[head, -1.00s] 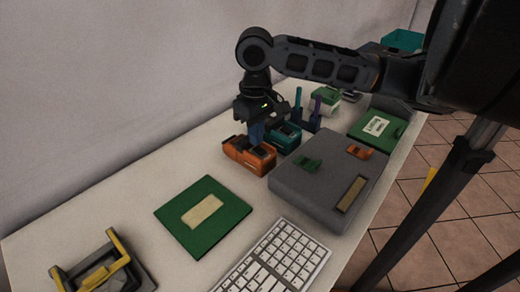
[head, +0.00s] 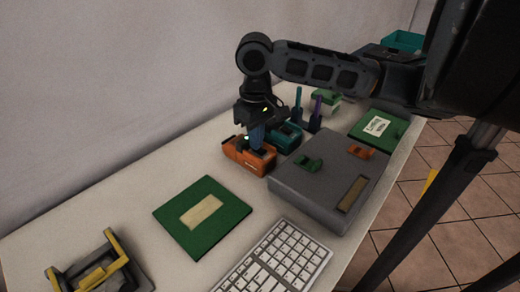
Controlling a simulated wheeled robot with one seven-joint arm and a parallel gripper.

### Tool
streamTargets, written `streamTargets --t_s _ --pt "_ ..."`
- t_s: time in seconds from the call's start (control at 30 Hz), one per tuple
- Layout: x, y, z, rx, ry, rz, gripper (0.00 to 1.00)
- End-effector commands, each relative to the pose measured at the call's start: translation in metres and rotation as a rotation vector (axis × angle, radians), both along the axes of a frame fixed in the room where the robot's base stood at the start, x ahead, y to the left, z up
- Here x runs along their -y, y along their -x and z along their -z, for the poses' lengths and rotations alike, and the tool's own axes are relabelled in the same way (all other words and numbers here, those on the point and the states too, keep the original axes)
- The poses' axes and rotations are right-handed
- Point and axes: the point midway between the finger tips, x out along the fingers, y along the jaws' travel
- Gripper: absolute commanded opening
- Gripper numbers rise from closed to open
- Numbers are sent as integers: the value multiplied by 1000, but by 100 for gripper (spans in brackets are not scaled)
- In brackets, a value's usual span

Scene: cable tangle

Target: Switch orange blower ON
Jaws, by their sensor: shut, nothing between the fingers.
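The orange blower (head: 249,160) is a small orange box with a dark top, standing on the table left of the grey case. My gripper (head: 257,143) points down right over it, shut and empty, with its fingertips at the blower's top. Whether the tips touch it I cannot tell. A small green light shows on the blower's top beside the fingers. The fingers hide part of the top, and the switch itself is not clear to see. A teal box of similar shape (head: 287,136) stands just behind the blower.
The grey case (head: 310,190) with green and orange rocker parts stands close on the right. Purple and teal upright pieces (head: 315,112) stand behind. A green board (head: 230,210), a white keyboard (head: 275,262) and a yellow-handled black item (head: 100,272) lie in front. The white table (head: 130,180) is clear at left.

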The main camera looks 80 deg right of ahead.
Motion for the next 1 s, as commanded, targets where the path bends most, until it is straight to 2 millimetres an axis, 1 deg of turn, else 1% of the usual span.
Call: streamTargets --t_s 0.1,0.23,1.0 --pt "0 0 1 -2 -1 0 0" --pt "0 0 -5 -2 -1 0 0" --pt "0 0 -62 -1 -1 0 0"
